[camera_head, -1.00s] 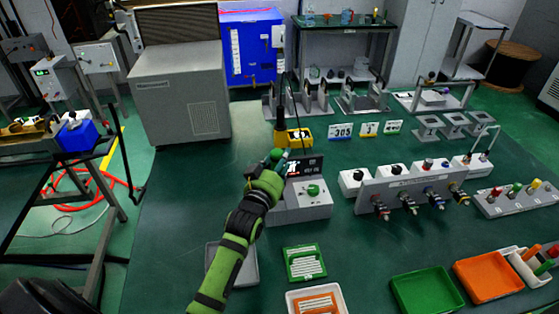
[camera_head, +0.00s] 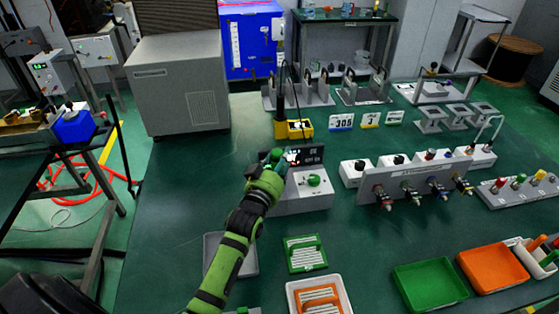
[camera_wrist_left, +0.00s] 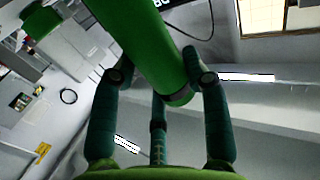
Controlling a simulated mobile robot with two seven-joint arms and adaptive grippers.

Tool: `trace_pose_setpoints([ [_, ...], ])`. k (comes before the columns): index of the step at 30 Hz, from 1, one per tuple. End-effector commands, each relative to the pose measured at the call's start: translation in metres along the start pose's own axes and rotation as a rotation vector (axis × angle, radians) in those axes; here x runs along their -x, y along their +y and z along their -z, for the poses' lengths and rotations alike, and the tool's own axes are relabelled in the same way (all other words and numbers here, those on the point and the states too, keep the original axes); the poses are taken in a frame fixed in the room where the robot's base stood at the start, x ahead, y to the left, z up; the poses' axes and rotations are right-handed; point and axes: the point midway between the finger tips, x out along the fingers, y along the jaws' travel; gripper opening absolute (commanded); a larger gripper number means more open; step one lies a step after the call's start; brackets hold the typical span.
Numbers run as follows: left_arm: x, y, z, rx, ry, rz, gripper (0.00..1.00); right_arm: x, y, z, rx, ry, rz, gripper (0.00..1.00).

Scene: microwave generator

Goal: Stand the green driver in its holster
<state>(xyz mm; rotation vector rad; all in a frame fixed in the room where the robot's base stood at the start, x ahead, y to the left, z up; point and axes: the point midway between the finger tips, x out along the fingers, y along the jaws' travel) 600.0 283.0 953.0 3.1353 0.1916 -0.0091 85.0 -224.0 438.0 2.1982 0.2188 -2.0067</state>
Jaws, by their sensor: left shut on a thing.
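My left gripper (camera_head: 272,160) is over the bench beside the grey box with a green knob. It is shut on the green driver, whose thick green handle (camera_wrist_left: 160,50) lies tilted between the fingers in the left wrist view. In the head view the gripper and arm mostly hide the driver, and its tip cannot be made out. A white holder (camera_head: 518,252) at the right edge, which looks like the holster, has orange and green handles in it. My right gripper is not in view.
A grey control box (camera_head: 300,205) stands right of the gripper. A white panel with connectors (camera_head: 415,188) stands further right. Green (camera_head: 430,287) and orange (camera_head: 490,270) trays lie near the holder. A yellow-based device (camera_head: 299,130) stands behind the gripper. The bench's left part is clear.

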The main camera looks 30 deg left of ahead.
Motion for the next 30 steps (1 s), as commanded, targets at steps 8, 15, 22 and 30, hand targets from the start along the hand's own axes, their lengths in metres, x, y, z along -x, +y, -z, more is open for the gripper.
trace_pose_setpoints([
  [8,0.000,0.000,0.003,0.000,0.006,0.000,0.07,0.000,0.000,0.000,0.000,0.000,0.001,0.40],
  [15,-0.001,0.000,0.000,0.000,0.006,0.000,0.07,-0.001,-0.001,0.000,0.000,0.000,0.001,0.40],
  [22,-0.001,0.000,-0.007,0.000,0.006,0.000,0.07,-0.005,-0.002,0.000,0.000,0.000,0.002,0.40],
  [30,-0.001,0.000,-0.008,0.000,0.007,0.000,0.07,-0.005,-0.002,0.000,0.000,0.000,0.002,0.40],
])
